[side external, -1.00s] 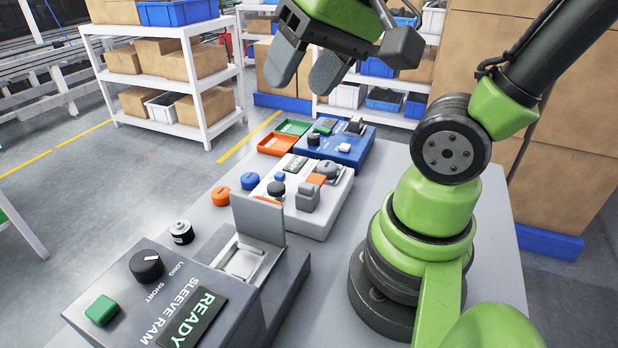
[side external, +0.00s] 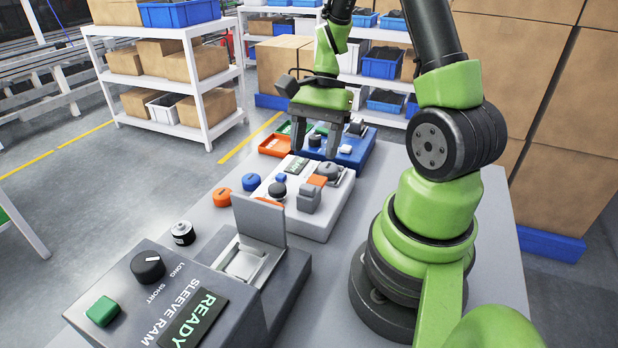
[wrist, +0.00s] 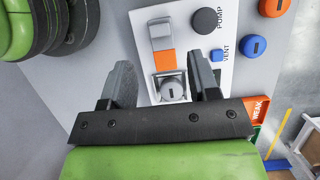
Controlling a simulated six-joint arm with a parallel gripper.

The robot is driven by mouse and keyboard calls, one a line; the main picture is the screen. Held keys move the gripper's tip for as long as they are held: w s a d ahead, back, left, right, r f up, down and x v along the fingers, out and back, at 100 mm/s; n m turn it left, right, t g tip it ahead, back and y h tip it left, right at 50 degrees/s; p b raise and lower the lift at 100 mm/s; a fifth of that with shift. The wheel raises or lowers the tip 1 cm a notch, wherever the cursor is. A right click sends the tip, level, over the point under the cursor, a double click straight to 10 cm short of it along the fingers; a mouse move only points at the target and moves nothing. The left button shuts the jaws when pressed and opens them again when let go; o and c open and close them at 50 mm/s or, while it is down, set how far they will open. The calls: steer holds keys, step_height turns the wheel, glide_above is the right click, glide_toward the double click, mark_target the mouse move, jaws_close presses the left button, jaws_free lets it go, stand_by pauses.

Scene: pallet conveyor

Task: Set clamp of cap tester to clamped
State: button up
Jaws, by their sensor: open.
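The white device (side external: 318,218), which appears to be the cap tester, stands mid-table. Its panel also shows in the wrist view (wrist: 215,75), marked PUMP and VENT. A grey block or lever (side external: 308,199) with an orange end (side external: 317,180) sits on it; the wrist view shows the lever (wrist: 162,35) and orange end (wrist: 164,60) pointing at a grey slotted round part (wrist: 172,90). I cannot tell whether the clamp presses on that part. My gripper (side external: 314,142) is open and empty over the far end of the device. In the wrist view its fingers (wrist: 162,76) lie either side of the round part.
A dark PUMP knob (wrist: 205,20) and a blue VENT button (wrist: 217,55) are close by. Orange (side external: 222,196) and blue (side external: 250,181) caps lie left. A blue device (side external: 345,153) and an orange tray (side external: 275,146) stand behind. The SLEEVE RAM machine (side external: 160,300) is in front.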

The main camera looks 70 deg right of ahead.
mark_target(308, 186)
steer(key=x, duration=0.6)
steer(key=shift+a+f, duration=0.15)
steer(key=shift+f, duration=0.2)
